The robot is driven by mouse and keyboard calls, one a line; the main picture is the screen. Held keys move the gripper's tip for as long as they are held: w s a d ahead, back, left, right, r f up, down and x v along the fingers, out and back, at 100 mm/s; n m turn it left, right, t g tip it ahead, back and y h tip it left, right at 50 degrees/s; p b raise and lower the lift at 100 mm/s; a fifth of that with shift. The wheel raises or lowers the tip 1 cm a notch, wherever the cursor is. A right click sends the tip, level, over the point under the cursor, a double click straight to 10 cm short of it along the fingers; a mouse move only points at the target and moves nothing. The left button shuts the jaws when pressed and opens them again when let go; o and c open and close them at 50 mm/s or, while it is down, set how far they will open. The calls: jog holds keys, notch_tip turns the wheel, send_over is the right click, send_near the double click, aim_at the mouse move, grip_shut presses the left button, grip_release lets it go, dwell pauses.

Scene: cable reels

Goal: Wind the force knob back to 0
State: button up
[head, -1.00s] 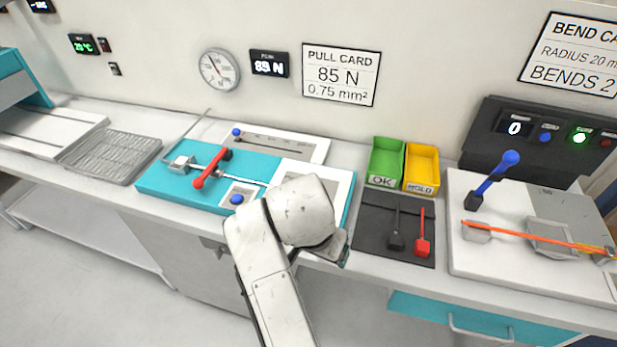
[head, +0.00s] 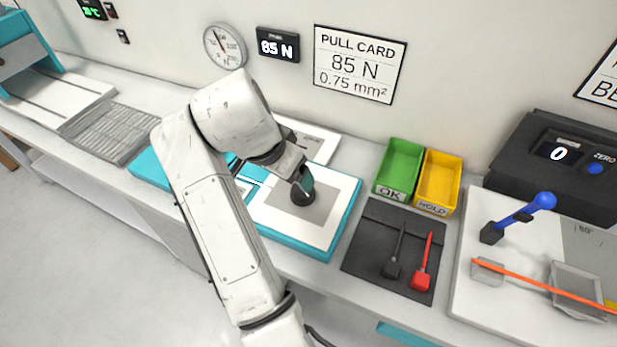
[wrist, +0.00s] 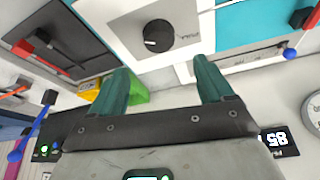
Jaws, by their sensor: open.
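The force knob (head: 303,197) is dark and round, on a grey square of the white panel at the right end of the teal pull fixture. In the wrist view the knob (wrist: 158,36) shows a white mark on its face. My gripper (head: 304,179) is by the knob in the head view, partly covering it. In the wrist view my gripper (wrist: 162,68) has two teal fingers spread apart with nothing between them. The knob lies beyond the fingertips, roughly midway between them. The force display (head: 278,45) reads 85 N.
The pull card (head: 360,64) on the wall says 85 N. Green (head: 399,168) and yellow (head: 438,181) bins stand right of the fixture. A dark mat (head: 372,250) with black and red tools lies in front of them. My arm hides much of the fixture's left part.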

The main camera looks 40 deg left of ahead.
aim_at(301, 191)
jog(key=x, duration=1)
jog(key=shift+f+p, duration=0.15)
jog(key=shift+p, duration=0.25)
jog(key=shift+c, duration=0.4)
jog(key=c, duration=0.9)
jog(key=shift+c, duration=0.2)
